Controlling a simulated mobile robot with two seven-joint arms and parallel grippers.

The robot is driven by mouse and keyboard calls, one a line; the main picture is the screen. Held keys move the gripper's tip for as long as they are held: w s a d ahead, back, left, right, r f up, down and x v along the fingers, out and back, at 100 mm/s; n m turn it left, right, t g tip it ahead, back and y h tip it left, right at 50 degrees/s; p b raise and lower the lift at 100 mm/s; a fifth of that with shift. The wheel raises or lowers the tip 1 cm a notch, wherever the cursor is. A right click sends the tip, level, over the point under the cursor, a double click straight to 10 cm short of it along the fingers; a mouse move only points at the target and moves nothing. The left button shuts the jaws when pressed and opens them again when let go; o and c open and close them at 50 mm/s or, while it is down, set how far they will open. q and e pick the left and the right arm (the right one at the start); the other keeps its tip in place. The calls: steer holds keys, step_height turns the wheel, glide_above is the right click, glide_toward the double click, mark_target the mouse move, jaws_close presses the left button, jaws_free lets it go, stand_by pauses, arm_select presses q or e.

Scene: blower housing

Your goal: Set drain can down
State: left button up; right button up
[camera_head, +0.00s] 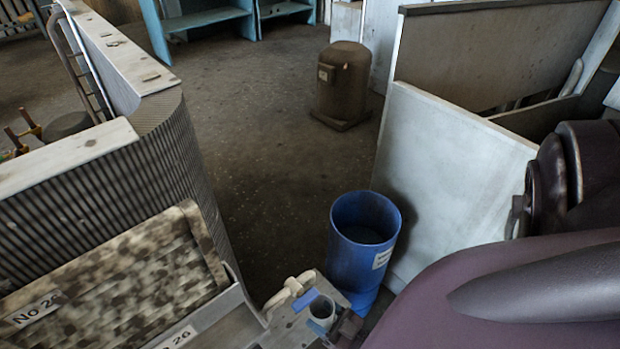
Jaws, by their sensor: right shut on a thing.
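The lower part of the can and most of the gripper are cut off or hidden. I cannot tell whether the can touches the grey surface beside it. My left gripper is not in view.
A tall blue bin (357,275) with a white label stands just beyond the can. A white panel (450,170) is to its right. A ribbed housing (170,150) is at left. A brown canister (341,85) stands farther back. The middle floor (270,150) is clear.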

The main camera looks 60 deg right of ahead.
steer(key=w, duration=0.3)
steer(key=shift+f, duration=0.25)
step_height(320, 180, down, 2)
steer(key=shift+f+b, duration=0.15)
steer(key=shift+b, duration=0.8)
steer(key=shift+f, duration=0.35)
steer(key=shift+f+b, duration=0.15)
steer(key=shift+b, duration=0.2)
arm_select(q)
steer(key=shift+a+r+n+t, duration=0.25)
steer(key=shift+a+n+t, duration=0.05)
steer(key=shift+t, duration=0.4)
arm_select(e)
steer(key=shift+w, duration=0.1)
